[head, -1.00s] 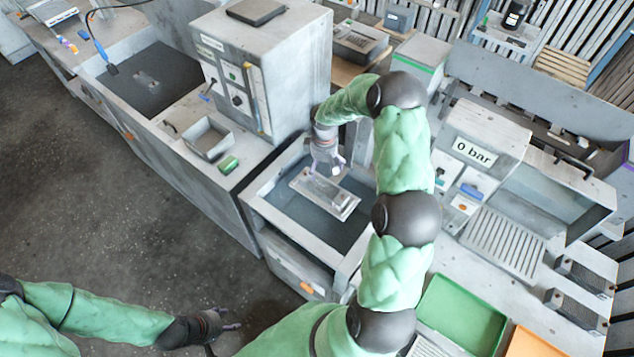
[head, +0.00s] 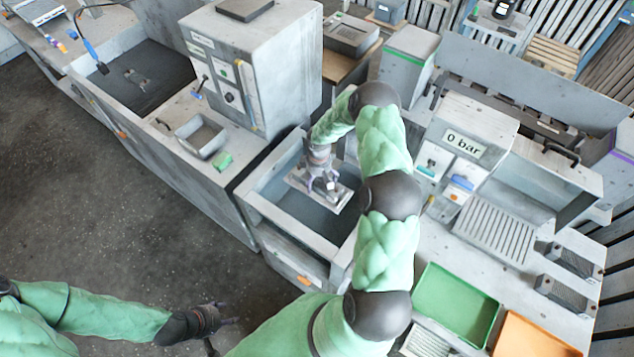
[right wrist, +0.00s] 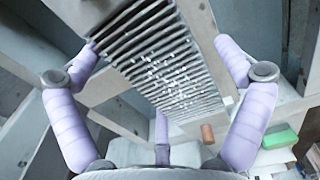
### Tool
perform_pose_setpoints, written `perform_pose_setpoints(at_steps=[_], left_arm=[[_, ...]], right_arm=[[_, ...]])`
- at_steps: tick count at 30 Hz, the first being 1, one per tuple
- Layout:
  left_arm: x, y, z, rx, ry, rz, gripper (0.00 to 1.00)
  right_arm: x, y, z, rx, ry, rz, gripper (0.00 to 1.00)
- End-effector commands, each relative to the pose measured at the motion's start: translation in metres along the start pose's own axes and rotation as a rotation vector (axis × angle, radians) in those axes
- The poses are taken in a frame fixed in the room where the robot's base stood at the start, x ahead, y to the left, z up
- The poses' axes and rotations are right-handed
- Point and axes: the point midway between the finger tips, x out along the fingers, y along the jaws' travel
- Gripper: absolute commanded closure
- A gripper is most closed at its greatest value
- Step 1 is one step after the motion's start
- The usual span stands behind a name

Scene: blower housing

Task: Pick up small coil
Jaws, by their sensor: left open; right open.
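The small coil (head: 298,180) is a pale metal rectangular block in the open grey basin in the head view, partly hidden by my right gripper. In the right wrist view the coil (right wrist: 165,65) shows rows of thin metal fins dotted with white specks. My right gripper (head: 323,183) is open above the coil. In the right wrist view its lilac fingers (right wrist: 160,70) are spread to both sides of the coil, with a third finger at the near end; I cannot tell whether they touch it. My left gripper (head: 226,317) is open and empty at the lower left, over the floor.
A control cabinet (head: 248,75) stands behind left, a "0 bar" unit (head: 467,140) to the right. A green tray (head: 457,303) and an orange tray (head: 535,338) lie at the lower right.

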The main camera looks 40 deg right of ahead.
Motion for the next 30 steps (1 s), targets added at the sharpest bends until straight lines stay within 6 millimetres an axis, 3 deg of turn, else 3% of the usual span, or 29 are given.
perform_pose_setpoints(at_steps=[5,13,23,30], left_arm=[[0.000,0.000,0.000,0.000,0.000,0.000,0.45],[0.000,0.000,0.000,0.000,0.000,0.000,0.45],[0.001,0.000,0.000,0.000,0.000,0.000,0.45],[0.009,-0.003,0.000,0.000,0.000,0.000,0.45]], right_arm=[[0.000,0.000,0.000,0.000,0.000,0.001,0.00],[0.000,0.000,0.000,0.000,0.000,0.000,0.75],[-0.004,0.001,-0.001,0.001,0.002,0.002,0.76],[-0.030,0.002,-0.002,0.000,0.005,0.005,0.76]])
